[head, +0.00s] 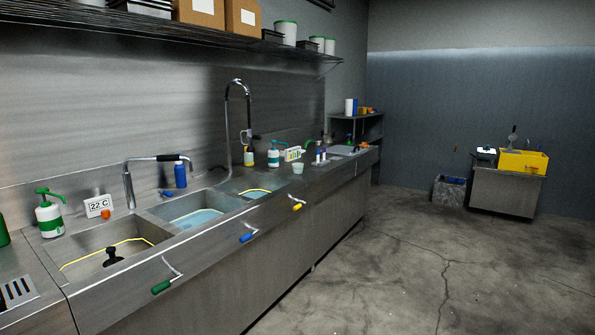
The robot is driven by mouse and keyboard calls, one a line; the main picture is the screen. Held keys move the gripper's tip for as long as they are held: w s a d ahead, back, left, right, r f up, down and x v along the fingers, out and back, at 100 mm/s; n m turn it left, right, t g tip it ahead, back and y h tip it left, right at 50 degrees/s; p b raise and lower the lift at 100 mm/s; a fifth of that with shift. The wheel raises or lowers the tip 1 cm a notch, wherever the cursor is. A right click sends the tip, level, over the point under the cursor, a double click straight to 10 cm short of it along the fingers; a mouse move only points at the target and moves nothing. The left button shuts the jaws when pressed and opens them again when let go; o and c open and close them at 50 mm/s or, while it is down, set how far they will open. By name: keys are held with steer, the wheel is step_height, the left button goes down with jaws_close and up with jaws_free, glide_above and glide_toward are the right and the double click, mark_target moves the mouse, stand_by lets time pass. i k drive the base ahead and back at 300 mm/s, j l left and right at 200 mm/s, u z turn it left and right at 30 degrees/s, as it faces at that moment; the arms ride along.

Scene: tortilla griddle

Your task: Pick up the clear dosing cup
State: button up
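A small pale, see-through cup (298,168) stands upright on the steel counter, right of the third basin and near the front edge. It looks like the clear dosing cup, though it is small at this distance. A white bottle with a green pump (273,156) stands to its left, and a white and green sign (293,154) stands just behind it. My gripper is not in view, so its state and its distance from the cup are hidden.
The steel counter holds three basins, two with bluish water (198,217). Coloured handles, such as the green one (160,287), stick out from its front edge. A tall faucet (229,120) rises behind. The concrete floor (400,255) is clear. A yellow bin (522,161) stands on a far cabinet.

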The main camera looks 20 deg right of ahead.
mark_target(298, 167)
steer(key=z, duration=0.4)
steer(key=i, duration=1.8)
steer(key=i+z, duration=0.25)
steer(key=i, duration=0.6)
steer(key=i+j+z, duration=0.1)
steer(key=i+z, duration=0.2)
steer(key=i, duration=0.55)
steer(key=i+l+u, duration=0.1)
steer(key=i+u, duration=0.2)
steer(key=i, duration=0.45)
steer(key=i+j+u, duration=0.1)
steer(key=i+u, duration=0.15)
steer(key=u, duration=0.15)
steer(key=i+u, duration=0.5)
steer(key=u, duration=0.25)
